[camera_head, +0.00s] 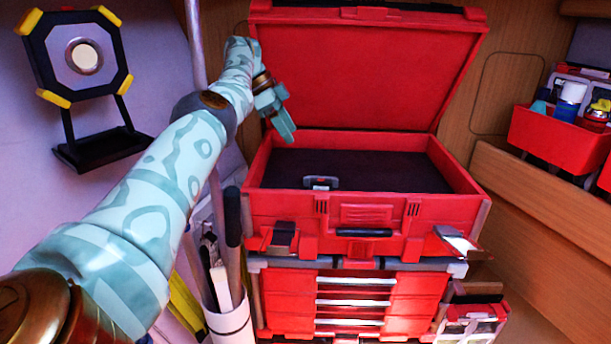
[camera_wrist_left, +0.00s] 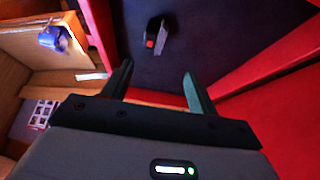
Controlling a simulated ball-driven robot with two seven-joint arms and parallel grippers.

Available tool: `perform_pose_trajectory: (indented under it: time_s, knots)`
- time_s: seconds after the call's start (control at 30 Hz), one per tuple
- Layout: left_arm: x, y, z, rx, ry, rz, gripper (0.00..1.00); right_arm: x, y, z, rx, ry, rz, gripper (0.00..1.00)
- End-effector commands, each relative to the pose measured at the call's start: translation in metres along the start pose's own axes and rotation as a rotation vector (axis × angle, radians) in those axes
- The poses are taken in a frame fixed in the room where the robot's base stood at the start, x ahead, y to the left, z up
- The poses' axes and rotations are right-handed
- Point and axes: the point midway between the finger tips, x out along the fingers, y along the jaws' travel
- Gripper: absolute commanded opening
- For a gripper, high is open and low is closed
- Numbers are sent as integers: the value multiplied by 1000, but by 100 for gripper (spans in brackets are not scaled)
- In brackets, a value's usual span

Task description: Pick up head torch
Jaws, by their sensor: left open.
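A small grey-and-black object, which looks like the head torch (camera_head: 321,183), lies on the dark floor of the open red toolbox (camera_head: 350,212), close to its front wall. In the left wrist view the head torch (camera_wrist_left: 158,36) shows as a dark piece with a red spot and a grey part, beyond the fingertips. My left gripper (camera_head: 284,128) is above the back left of the box, to the upper left of the torch. Its two fingers stand apart in the left wrist view (camera_wrist_left: 157,80), with nothing between them. My right gripper is not in view.
The toolbox lid (camera_head: 365,60) stands open at the back, close to my left gripper. Red drawers (camera_head: 355,300) are below the box. A white bin of long tools (camera_head: 232,325) stands at left. A red caddy with bottles (camera_head: 555,140) is at right. The box's inside is otherwise clear.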

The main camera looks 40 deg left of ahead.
Motion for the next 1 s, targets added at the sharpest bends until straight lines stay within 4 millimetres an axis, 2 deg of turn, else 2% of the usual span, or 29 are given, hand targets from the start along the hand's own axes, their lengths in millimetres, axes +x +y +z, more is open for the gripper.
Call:
perform_pose_trajectory:
  time_s: [0.17,0.27,0.4,0.5,0.7,0.87,1.0]
  knots:
    - [34,1,2,1,-2,2,59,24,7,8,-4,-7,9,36]
    - [58,2,2,-1,-3,3,59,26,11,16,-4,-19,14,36]
    - [87,2,1,0,-3,3,59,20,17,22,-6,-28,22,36]
    - [102,2,0,1,-2,3,59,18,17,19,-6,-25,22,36]
    - [117,3,-1,0,-1,2,59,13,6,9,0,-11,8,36]
    - [142,7,-3,1,-3,4,59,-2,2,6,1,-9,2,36]
    - [160,6,-1,0,-1,2,59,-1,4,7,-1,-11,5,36]
